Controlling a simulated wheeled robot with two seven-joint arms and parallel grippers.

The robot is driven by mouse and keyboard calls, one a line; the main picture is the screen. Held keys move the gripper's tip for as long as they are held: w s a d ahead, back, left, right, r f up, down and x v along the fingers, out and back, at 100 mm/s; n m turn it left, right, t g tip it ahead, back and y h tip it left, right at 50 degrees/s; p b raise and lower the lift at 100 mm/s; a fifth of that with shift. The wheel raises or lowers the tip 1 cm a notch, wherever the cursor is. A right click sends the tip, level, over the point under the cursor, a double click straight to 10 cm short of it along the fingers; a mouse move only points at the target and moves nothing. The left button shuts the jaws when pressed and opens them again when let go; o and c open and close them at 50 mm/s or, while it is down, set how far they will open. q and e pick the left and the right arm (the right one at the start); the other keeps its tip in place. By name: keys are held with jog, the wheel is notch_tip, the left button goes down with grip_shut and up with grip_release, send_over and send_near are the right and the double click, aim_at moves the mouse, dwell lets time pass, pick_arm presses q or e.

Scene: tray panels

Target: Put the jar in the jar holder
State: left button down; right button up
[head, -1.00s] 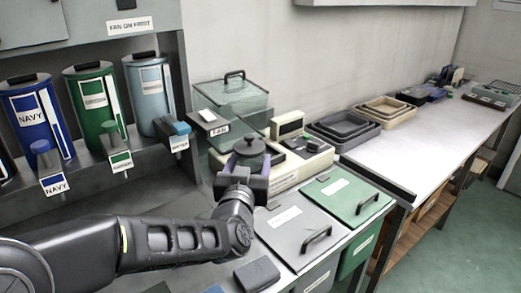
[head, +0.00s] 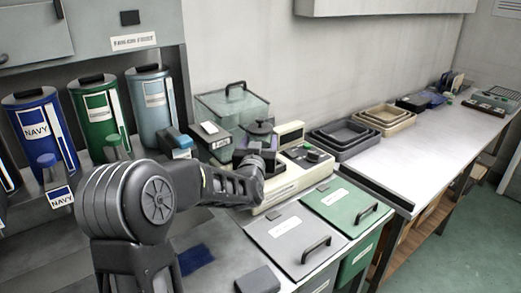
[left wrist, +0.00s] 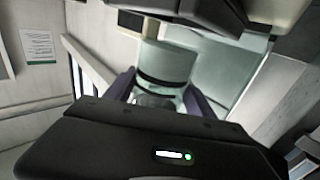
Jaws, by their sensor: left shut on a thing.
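The jar shows its dark knobbed lid (head: 261,127) in the head view, in front of the glass box. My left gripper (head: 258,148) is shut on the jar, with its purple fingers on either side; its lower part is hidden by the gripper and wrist. In the left wrist view the fingers (left wrist: 160,100) close around a clear, pale body with a dark band. I cannot pick out the jar holder with certainty; the area just behind the gripper is largely covered. My right gripper is in neither view.
A cream machine (head: 305,158) stands close right of the gripper, and a glass box (head: 230,104) behind it. Blue, green (head: 97,112) and pale canisters stand left. Grey (head: 292,238) and green (head: 338,205) lidded bins lie in front. Nested trays (head: 345,136) sit right; the white bench beyond is mostly clear.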

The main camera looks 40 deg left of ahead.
pick_arm(q)
jog(key=shift+w+r, duration=0.1)
jog(key=f, duration=0.2)
jog(key=shift+w+a+f+p, duration=0.2)
jog(key=shift+w+f+p, duration=0.1)
jog(key=shift+w+f, duration=0.1)
jog(key=shift+f, duration=0.4)
jog(key=shift+s, duration=0.1)
jog(key=shift+f, duration=0.2)
jog(key=shift+c, duration=1.6)
grip_release()
jog(key=shift+r, duration=0.1)
